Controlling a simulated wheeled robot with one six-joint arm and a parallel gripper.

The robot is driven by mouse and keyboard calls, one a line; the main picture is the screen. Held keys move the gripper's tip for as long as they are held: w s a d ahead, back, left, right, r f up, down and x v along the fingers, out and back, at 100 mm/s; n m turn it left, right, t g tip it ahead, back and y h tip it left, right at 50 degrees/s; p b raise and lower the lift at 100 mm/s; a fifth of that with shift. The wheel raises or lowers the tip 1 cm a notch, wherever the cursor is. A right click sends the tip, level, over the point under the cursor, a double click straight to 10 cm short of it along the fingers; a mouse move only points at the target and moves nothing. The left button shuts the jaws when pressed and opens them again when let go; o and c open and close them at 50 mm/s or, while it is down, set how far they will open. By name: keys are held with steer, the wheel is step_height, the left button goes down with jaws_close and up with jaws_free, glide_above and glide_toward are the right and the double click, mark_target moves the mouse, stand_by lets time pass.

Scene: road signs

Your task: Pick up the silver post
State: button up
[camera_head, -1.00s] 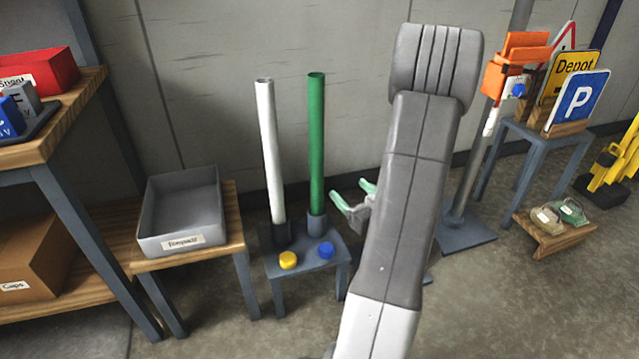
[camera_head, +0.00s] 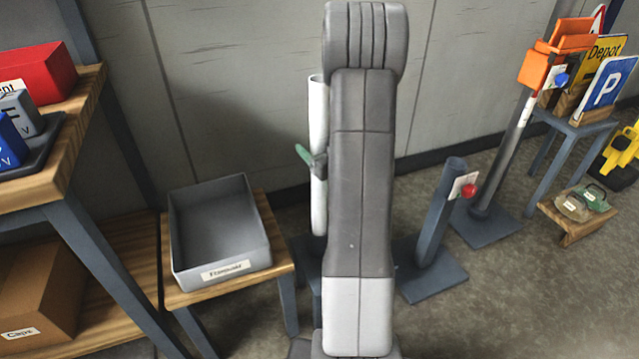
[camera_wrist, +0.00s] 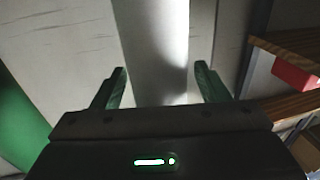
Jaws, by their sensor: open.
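The silver post (camera_head: 318,155), a pale upright tube, stands partly hidden behind my arm in the head view. In the wrist view the silver post (camera_wrist: 155,40) runs upright between the two green fingers of my gripper (camera_wrist: 160,72). The fingers are open, with a gap on each side of the post. In the head view only one green finger shows, at the left edge of my arm, level with the upper part of the post. The post's foot is mostly hidden.
The green post (camera_wrist: 20,115) stands to the left in the wrist view. A grey bin (camera_head: 220,235) sits on a low wooden table at left. A dark stand with a red knob (camera_head: 468,190) is right of my arm. A wooden shelf (camera_wrist: 290,45) shows at right in the wrist view.

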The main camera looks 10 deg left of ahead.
mark_target(315, 76)
steer(key=shift+w+a, duration=0.25)
steer(key=shift+a, duration=0.05)
jaws_close()
steer(key=shift+r, duration=0.1)
steer(key=shift+r, duration=0.15)
step_height(315, 76, up, 18)
steer(key=p, duration=0.5)
stand_by(0.4)
